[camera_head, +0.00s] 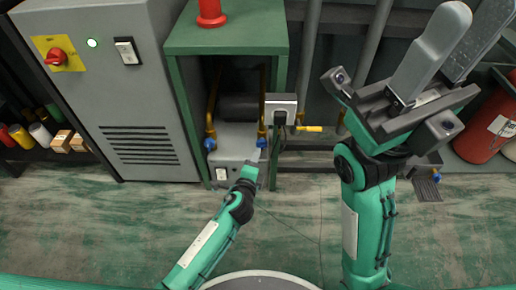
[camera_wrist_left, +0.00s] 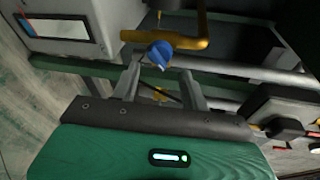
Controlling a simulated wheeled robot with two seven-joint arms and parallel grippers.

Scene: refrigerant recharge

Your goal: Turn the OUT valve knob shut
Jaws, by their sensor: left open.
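Two blue valve knobs sit low on the yellow pipes of the pump unit, a left one (camera_head: 210,144) and a right one (camera_head: 261,142). No OUT lettering is readable. My left gripper (camera_head: 250,166) is just below the right knob in the head view, its fingers hard to make out there. In the left wrist view a blue knob (camera_wrist_left: 160,53) on a yellow pipe (camera_wrist_left: 190,43) lies just beyond the tips of the open left gripper (camera_wrist_left: 160,80). Contact cannot be told. My right gripper (camera_head: 437,45) is raised at the right, open and empty.
A green stand (camera_head: 226,35) with a red object (camera_head: 211,14) on top frames the pump. A grey cabinet (camera_head: 140,110) stands at left. A grey box (camera_head: 281,108) and a yellow-handled tool (camera_head: 309,128) are right of the knobs. Open floor (camera_head: 110,220) lies in front.

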